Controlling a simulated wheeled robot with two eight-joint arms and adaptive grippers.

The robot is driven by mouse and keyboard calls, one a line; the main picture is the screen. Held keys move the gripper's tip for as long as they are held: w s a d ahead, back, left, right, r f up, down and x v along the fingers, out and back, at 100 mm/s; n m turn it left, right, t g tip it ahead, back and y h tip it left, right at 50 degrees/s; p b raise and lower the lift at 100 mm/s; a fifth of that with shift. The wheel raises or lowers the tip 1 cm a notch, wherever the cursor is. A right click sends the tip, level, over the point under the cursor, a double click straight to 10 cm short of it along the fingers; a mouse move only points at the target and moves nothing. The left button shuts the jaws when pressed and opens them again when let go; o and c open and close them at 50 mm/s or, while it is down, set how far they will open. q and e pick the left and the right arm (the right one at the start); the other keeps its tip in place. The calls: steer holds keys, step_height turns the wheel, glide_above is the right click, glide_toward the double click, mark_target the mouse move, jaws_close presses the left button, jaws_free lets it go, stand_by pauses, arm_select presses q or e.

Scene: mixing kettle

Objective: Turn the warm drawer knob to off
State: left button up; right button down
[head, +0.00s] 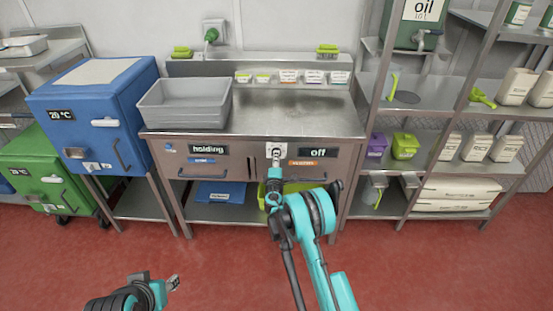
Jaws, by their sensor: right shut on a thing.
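The steel counter has two drawers in its front. The left drawer (212,169) has a dark display (206,149) reading "holding". The right drawer (318,173) has a display (318,153) reading "off" and an orange label (303,163) below it. My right gripper (275,153) is at the upper left of the right drawer's front, left of the "off" display. It is shut on the drawer knob, which it mostly hides. My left gripper (173,283) is low over the red floor, away from the counter; its jaw opening is too small to tell.
A grey bin (185,103) stands on the counter's left, with clear steel to its right. A blue box (92,112) and a green box (50,170) are at left. A shelf rack (374,120) stands close on the right. The red floor in front is open.

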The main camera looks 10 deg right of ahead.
stand_by(0.4)
steer(key=c, duration=1.6)
jaws_free()
steer(key=shift+o, duration=0.2)
steer(key=shift+s, duration=0.1)
steer(key=v, duration=0.7)
steer(key=shift+s+a, duration=0.15)
